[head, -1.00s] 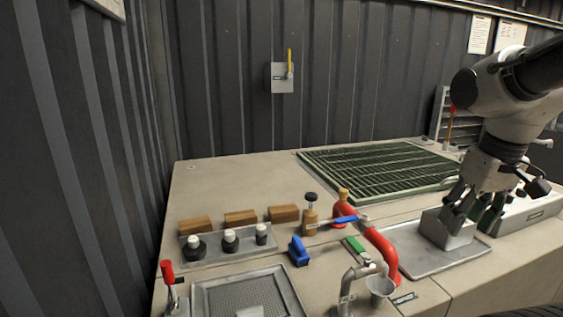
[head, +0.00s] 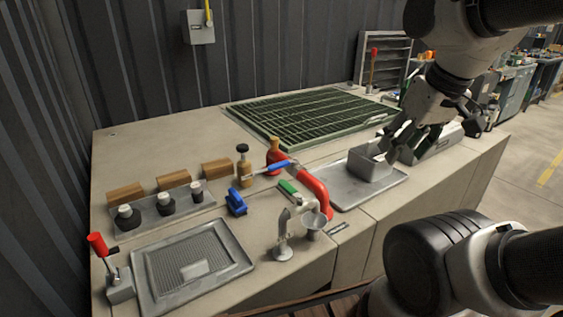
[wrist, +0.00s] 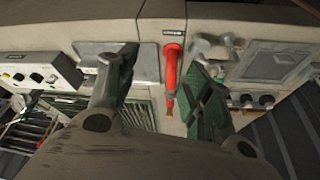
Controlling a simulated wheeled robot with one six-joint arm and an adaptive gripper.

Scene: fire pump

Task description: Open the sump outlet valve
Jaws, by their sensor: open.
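My gripper (head: 407,143) is open and empty above the bench's right part, beside a small grey metal box. In the wrist view its two fingers (wrist: 162,62) stand apart, with a red pipe seen beyond and between them. No valve label is legible, so I cannot tell which is the sump outlet valve. A blue lever (head: 265,169) lies beside the red curved pipe (head: 316,190). A red-handled lever (head: 97,244) stands at the bench's front left. A yellow lever (head: 208,14) stands upright on a wall box (head: 199,32). My gripper is apart from all of these levers.
Open floor lies right.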

